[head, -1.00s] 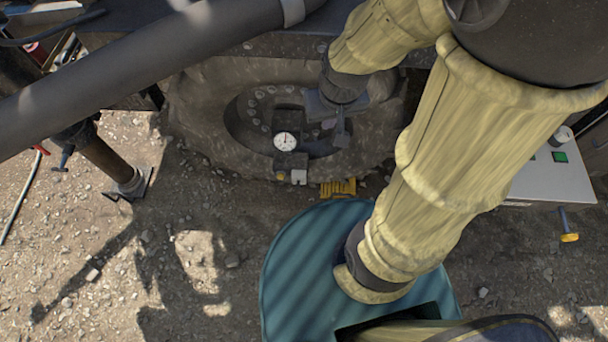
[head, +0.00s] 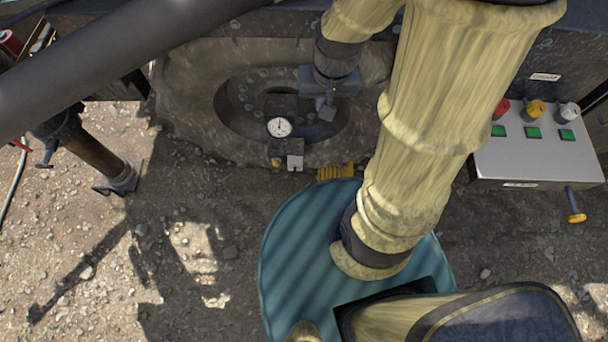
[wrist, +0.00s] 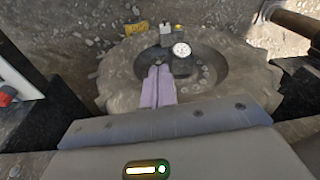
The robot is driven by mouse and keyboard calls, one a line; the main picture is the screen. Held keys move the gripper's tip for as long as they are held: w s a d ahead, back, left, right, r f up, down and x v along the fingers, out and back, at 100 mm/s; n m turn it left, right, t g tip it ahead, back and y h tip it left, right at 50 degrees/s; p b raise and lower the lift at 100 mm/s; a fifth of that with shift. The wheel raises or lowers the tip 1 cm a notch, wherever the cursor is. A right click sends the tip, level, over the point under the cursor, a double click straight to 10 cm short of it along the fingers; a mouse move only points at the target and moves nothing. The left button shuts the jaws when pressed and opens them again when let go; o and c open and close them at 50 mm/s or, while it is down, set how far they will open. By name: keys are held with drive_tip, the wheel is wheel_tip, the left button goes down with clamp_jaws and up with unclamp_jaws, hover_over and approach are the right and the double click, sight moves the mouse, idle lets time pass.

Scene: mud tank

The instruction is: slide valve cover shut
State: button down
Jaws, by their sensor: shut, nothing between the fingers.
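A valve unit sits at the tyre's hub. It has a round white gauge (head: 279,127), a dark block (head: 283,103) behind it, and a small pale metal plate (head: 295,162) on the front, beside a small yellow knob (head: 276,162). The plate looks like the cover, but I cannot tell for sure, nor how far it is shut. My gripper (head: 326,112) is shut and empty, right of the gauge and apart from it. In the wrist view my closed fingers (wrist: 158,72) point at the hub, with the gauge (wrist: 181,49) and the plate (wrist: 167,36) ahead.
The large muddy tyre (head: 185,100) surrounds the unit. A yellow ribbed piece (head: 335,172) lies just in front. A control box (head: 535,158) with coloured knobs stands right. A dark pipe (head: 120,65) crosses the upper left, above a rusty post (head: 95,155). Gravel is open at lower left.

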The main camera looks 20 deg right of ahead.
sight(295, 167)
drive_tip(key=w+d+f+m+y+b, duration=0.2)
drive_tip(key=f+m+b, duration=0.5)
drive_tip(key=f+b, duration=0.6)
drive_tip(key=w+d+f+m+t+y+b, duration=0.1)
drive_tip(key=w+d+f+m+b, duration=0.3)
drive_tip(key=f, duration=2.4)
drive_tip(key=w+d+f+m+y+b, duration=0.3)
drive_tip(key=f+m+b, duration=0.7)
drive_tip(key=f+b, duration=1.1)
drive_tip(key=shift+w+d+t+y+b, duration=0.25)
drive_tip(key=shift+w+t+y+b, duration=0.15)
drive_tip(key=shift+y, duration=0.1)
drive_tip(key=a+r+b+x, duration=0.1)
drive_tip(key=b+x, duration=0.6)
drive_tip(key=x, duration=0.6)
drive_tip(key=shift+w+a+r, duration=0.35)
drive_tip(key=shift+w+a, duration=0.05)
